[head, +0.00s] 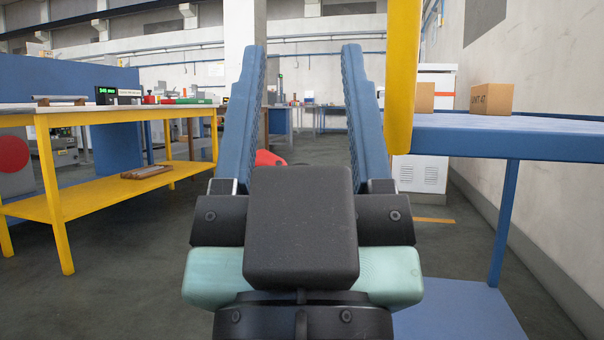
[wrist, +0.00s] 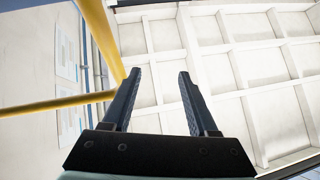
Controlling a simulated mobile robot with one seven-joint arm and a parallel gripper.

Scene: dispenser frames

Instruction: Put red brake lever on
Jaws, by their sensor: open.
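My gripper (head: 302,50) fills the middle of the head view, its two blue fingers pointing up and wide apart, with nothing between them. It also shows open and empty in the wrist view (wrist: 160,74), against the ceiling. A red object (head: 268,158) shows low between the fingers, beyond the gripper, and is partly hidden by the gripper body. I cannot tell whether it is the brake lever. No clear brake lever shows in the wrist view.
A yellow-framed workbench (head: 100,112) stands at left with small items on top. A blue table (head: 500,125) with cardboard boxes (head: 491,98) stands at right. A yellow post (head: 402,75) rises close by the right finger. Grey floor (head: 130,235) is open at left.

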